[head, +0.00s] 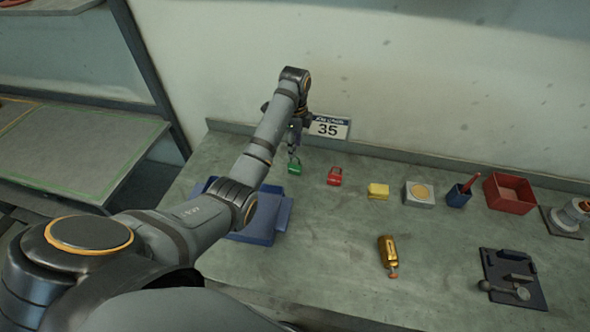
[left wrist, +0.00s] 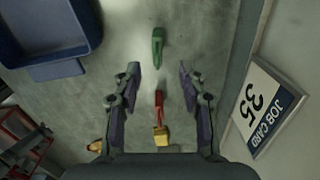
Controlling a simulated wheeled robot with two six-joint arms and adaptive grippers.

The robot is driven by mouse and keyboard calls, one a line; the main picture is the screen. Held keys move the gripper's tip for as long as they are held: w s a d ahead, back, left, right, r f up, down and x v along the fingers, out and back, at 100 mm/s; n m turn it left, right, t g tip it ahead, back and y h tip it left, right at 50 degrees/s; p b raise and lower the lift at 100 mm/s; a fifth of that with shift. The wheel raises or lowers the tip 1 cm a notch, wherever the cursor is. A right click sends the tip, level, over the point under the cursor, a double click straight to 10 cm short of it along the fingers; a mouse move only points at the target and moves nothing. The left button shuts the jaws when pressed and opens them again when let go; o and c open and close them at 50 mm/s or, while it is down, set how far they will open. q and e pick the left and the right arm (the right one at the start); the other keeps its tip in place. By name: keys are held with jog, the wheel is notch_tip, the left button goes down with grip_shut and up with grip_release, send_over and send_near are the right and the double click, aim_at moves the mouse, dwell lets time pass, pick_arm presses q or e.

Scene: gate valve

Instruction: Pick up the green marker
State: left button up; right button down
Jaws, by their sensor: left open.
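The green marker (head: 295,166) is a small green block-like piece on the bench near the back wall, at the left end of a row of items. In the left wrist view the green marker (left wrist: 157,46) lies just beyond the fingertips, near the line midway between them. My left gripper (head: 294,146) is above and beside it in the head view, largely hidden by its own arm. In the left wrist view my left gripper (left wrist: 158,74) is open, with nothing between its fingertips and a gap to the green marker. My right gripper is not in view.
A red piece (head: 334,177) and a yellow piece (head: 378,191) stand right of the green one. A blue tray (head: 280,214) is partly behind my arm. The job card (head: 329,128) is close to the gripper at the wall. A brass item (head: 388,252) lies nearer the front.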

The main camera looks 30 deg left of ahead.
aim_at(295, 163)
pick_arm(q)
notch_tip(295, 163, down, 4)
jog(key=shift+s+p, duration=0.1)
jog(key=shift+p, duration=0.3)
jog(key=shift+f, duration=0.3)
notch_tip(295, 163, down, 5)
jog(key=shift+s+d+p, duration=0.1)
jog(key=shift+p, duration=0.8)
grip_shut()
